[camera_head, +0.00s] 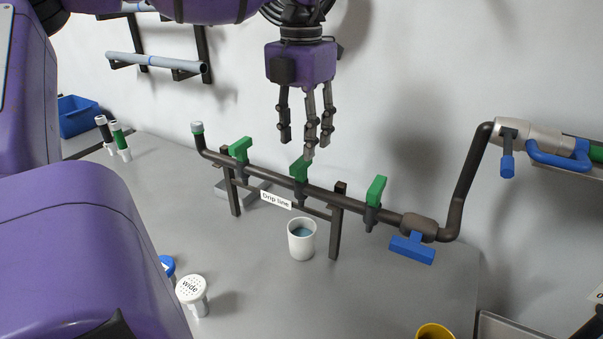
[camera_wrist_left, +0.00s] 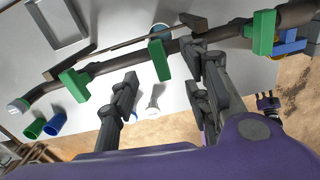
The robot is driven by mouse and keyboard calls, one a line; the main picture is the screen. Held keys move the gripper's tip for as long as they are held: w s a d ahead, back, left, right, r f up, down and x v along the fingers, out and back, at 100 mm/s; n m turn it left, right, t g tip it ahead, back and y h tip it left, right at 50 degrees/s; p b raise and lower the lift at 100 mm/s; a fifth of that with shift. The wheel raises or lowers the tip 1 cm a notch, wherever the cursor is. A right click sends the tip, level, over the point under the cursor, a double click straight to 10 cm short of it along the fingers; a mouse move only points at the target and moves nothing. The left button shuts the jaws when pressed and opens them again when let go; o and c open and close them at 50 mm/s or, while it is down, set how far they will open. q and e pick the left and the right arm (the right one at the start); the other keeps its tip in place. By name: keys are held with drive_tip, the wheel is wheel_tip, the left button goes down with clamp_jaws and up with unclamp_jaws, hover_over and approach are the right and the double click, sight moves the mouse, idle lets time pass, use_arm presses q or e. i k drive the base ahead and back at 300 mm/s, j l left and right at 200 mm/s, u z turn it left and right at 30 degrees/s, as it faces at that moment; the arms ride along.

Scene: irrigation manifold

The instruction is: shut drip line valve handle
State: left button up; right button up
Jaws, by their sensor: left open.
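A dark pipe manifold (camera_head: 330,197) stands on two posts on the grey table, with a "Drip line" label (camera_head: 276,200) on its front. Green valve handles stand up from it: left (camera_head: 240,149), middle (camera_head: 300,169) and right (camera_head: 377,190). A blue handle (camera_head: 412,248) lies crosswise at the pipe's right end. My left gripper (camera_head: 306,142) is open, pointing down just above and behind the middle handle. In the left wrist view, the middle handle (camera_wrist_left: 159,60) shows between the spread fingers (camera_wrist_left: 165,88); contact is unclear. A small, dark, pronged part, perhaps my right gripper (camera_wrist_left: 268,103), shows there.
A white cup (camera_head: 301,240) of bluish liquid stands under the pipe. A white "wide" shaker (camera_head: 192,294) and a yellow cup (camera_head: 435,331) stand nearer. A grey fitting with a blue lever (camera_head: 556,156) is at the right. A blue bin (camera_head: 78,116) is at the far left.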

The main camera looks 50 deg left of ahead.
sight(412, 247)
drive_tip(key=k+l, duration=0.25)
drive_tip(key=k, duration=0.25)
drive_tip(key=k+l, duration=0.2)
drive_tip(key=k, duration=0.25)
